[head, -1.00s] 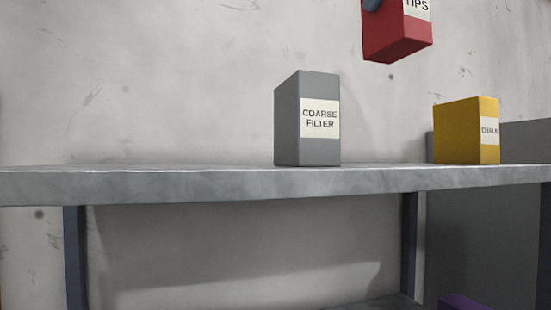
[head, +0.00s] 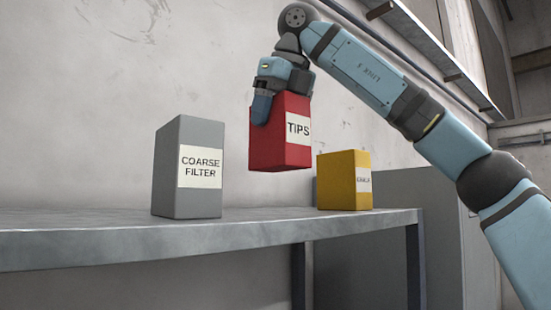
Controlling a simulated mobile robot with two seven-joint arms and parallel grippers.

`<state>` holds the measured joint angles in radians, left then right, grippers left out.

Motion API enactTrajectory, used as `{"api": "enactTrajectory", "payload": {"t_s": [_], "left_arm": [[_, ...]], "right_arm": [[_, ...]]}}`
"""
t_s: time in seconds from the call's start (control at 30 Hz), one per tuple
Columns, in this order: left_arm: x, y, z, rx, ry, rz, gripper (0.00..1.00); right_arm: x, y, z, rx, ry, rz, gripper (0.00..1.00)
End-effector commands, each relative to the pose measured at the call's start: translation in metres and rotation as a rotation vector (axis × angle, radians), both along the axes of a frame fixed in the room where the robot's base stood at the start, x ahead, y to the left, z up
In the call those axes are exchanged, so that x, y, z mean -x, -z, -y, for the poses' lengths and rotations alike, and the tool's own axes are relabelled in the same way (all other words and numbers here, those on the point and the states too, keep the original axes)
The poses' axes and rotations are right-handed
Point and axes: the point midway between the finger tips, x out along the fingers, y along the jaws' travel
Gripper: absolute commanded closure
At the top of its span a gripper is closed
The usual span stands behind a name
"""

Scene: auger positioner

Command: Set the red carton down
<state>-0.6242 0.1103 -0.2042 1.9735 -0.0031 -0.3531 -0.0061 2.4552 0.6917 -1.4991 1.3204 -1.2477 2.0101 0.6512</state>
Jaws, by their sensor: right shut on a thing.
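The red carton (head: 277,145), with a white label reading TIPS, is in the middle of the head view. It is held upright in the air above the grey shelf (head: 120,240), with a gap under it. My right gripper (head: 264,105) is shut on its upper part, with a finger over its left side. The carton hangs between a grey box and a yellow box. My left gripper is not in view.
The grey COARSE FILTER box (head: 188,168) stands on the shelf at left. The yellow box (head: 344,181) stands farther right, near the shelf's right end. The shelf left of the grey box is clear. A wall runs behind.

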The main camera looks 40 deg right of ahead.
Motion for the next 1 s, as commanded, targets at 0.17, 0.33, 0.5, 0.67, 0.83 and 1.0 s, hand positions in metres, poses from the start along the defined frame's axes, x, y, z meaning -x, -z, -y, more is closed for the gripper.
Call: {"api": "enactTrajectory", "payload": {"t_s": [0.17,0.33,0.5,0.67,0.83,1.0], "left_arm": [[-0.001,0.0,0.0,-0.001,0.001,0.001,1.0],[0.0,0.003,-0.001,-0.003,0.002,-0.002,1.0],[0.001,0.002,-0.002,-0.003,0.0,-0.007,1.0],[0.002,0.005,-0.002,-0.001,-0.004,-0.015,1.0],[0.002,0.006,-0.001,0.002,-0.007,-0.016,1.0],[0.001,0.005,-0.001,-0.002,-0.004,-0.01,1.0]], "right_arm": [[0.0,0.029,0.0,0.0,-0.001,0.0,0.67],[0.0,0.044,0.0,-0.001,0.0,-0.001,0.67],[0.0,0.066,0.0,0.0,0.0,-0.001,0.67],[0.0,0.072,0.0,0.0,0.0,0.001,0.67],[0.0,0.072,0.0,0.0,0.0,0.001,0.67],[0.0,0.076,0.0,0.0,0.0,0.001,0.32]]}}
